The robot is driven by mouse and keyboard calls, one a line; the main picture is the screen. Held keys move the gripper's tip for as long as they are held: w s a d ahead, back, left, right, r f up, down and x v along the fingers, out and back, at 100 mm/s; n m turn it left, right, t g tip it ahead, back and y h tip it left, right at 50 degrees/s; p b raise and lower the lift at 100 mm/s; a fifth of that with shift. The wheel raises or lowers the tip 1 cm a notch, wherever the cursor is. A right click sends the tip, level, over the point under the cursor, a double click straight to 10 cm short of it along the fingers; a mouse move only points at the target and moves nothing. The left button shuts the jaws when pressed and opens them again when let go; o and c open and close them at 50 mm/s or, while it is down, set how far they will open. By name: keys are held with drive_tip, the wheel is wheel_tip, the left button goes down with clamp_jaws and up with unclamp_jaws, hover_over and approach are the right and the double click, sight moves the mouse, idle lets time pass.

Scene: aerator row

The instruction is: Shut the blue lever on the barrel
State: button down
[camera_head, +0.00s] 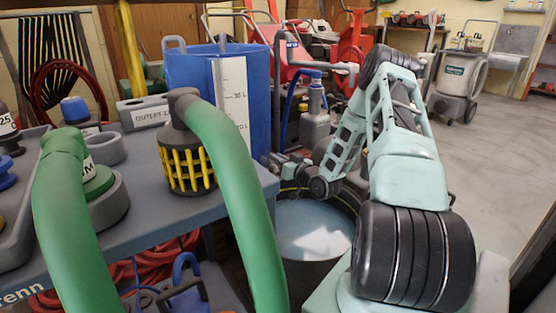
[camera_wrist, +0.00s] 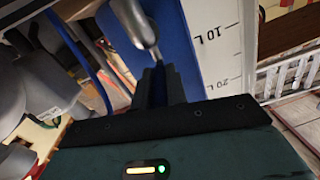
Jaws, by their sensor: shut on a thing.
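The blue barrel (camera_head: 188,72) with a white litre scale stands behind the grey bench in the head view; its blue wall (camera_wrist: 183,35) and scale also fill the upper middle of the wrist view. My gripper (camera_head: 274,161) is low at the barrel's right side. In the wrist view its dark fingers (camera_wrist: 157,88) are close together, with a narrow dark-blue strip between them, which seems to be the blue lever. The fingers hide most of it, so its angle cannot be told. A grey metal bar or pipe (camera_wrist: 138,22) comes down just beyond the fingertips.
A green hose with a yellow strainer (camera_head: 187,168) crosses the bench (camera_head: 150,222) in front of the barrel. A grey bottle with a blue top (camera_head: 316,115) stands behind my arm. A round tub (camera_head: 312,230) is below it. Open floor lies at the right.

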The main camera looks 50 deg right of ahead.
drive_tip(key=shift+w+d+f+n+g+y+p, duration=0.15)
drive_tip(key=shift+d+n+g+y, duration=0.5)
drive_tip(key=shift+n+y, duration=1.25)
drive_tip(key=shift+w+d+r+n+g+y+p, duration=0.15)
drive_tip(key=shift+d+n+g+y, duration=0.8)
drive_tip(key=shift+y, duration=1.7)
drive_tip(key=shift+w+d+f+n+g+y+p, duration=0.15)
drive_tip(key=shift+d+n+y, duration=0.3)
drive_tip(key=shift+n+y, duration=1.6)
drive_tip(key=shift+g+y, duration=0.25)
drive_tip(key=shift+y, duration=0.25)
drive_tip(key=shift+w, duration=0.1)
drive_tip(key=c, duration=1.4)
unclamp_jaws()
drive_tip(key=shift+r, duration=0.2)
wheel_tip(320, 180, up, 10)
drive_tip(key=p, duration=0.4)
